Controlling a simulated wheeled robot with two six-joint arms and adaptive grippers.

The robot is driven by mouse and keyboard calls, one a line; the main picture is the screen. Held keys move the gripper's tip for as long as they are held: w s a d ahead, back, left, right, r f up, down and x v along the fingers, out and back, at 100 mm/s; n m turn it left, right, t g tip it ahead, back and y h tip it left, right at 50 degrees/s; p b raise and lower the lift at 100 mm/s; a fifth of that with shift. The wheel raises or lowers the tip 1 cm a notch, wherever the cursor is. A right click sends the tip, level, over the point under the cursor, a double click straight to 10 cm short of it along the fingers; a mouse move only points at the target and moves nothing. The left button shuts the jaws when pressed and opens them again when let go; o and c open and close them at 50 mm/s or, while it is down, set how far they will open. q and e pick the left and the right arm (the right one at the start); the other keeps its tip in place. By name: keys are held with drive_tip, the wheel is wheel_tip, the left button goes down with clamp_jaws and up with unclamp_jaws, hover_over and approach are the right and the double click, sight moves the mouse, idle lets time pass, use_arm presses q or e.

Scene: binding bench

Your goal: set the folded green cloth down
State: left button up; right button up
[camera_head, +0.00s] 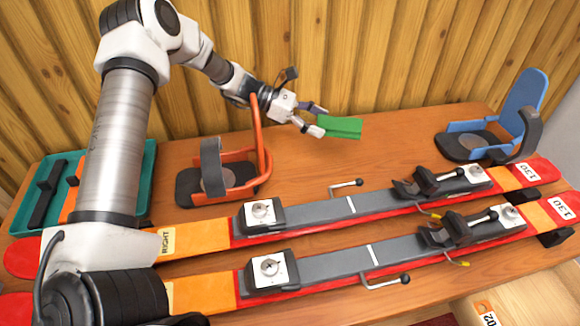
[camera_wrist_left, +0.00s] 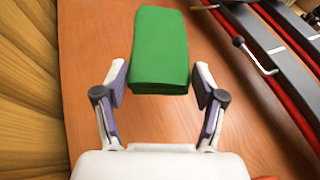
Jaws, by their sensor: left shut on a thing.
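The folded green cloth (camera_head: 340,127) is a thick, flat block near the back edge of the bench in the head view. In the left wrist view the cloth (camera_wrist_left: 160,48) lies lengthwise ahead of the palm, its near end between the two fingers. My left gripper (camera_head: 318,121) is shut on that near end, and the cloth sticks out to the right of the fingers in the head view. It appears to be above the wooden bench top (camera_head: 310,165); its exact height is hard to tell. My right gripper is not in view.
An orange-framed boot stand (camera_head: 262,145) is left of the cloth, and a blue one (camera_head: 525,95) at the far right. Two skis with bindings (camera_head: 375,205) cross the front. A teal tray (camera_head: 145,165) is at left. Bench between the stands is clear.

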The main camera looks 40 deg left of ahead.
sight(314, 157)
use_arm(q)
wheel_tip(314, 157, down, 10)
drive_tip(key=shift+r+b, duration=0.1)
drive_tip(key=shift+b, duration=0.3)
drive_tip(key=shift+s, duration=0.1)
drive_tip(key=shift+f, duration=0.2)
drive_tip(key=o, duration=0.8)
drive_tip(key=shift+c, duration=0.2)
drive_tip(key=shift+r, duration=0.1)
